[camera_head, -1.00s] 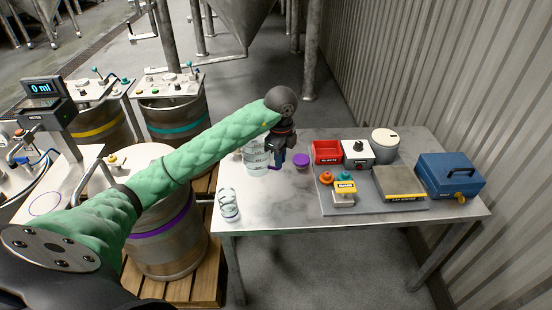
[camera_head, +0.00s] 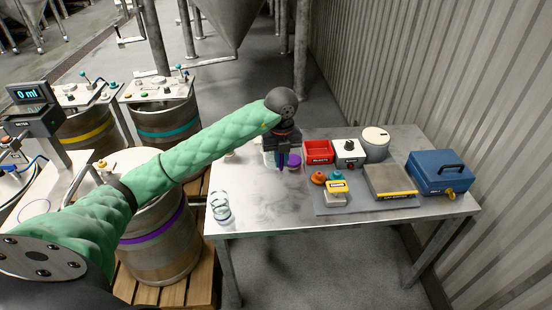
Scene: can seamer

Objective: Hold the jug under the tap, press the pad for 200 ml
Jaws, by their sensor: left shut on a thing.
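My left gripper (camera_head: 282,158) reaches over the far left part of the metal table (camera_head: 265,212) and is shut. Pale, clear parts of the jug (camera_head: 268,158) show just left of its fingers; the gripper hides most of the jug, and the exact grasp is hard to see. At the left edge, the meter display (camera_head: 27,93) reads 0 ml. A bent metal pipe (camera_head: 72,187), which looks like the tap, stands below it. I cannot make out the pad. My right gripper is not in view.
A clear glass (camera_head: 220,206) stands near the table's left edge. A purple round item (camera_head: 294,161) is right of my gripper. A red bin (camera_head: 318,151), a scale (camera_head: 390,183) and a blue box (camera_head: 440,172) fill the right side. The front middle of the table is clear.

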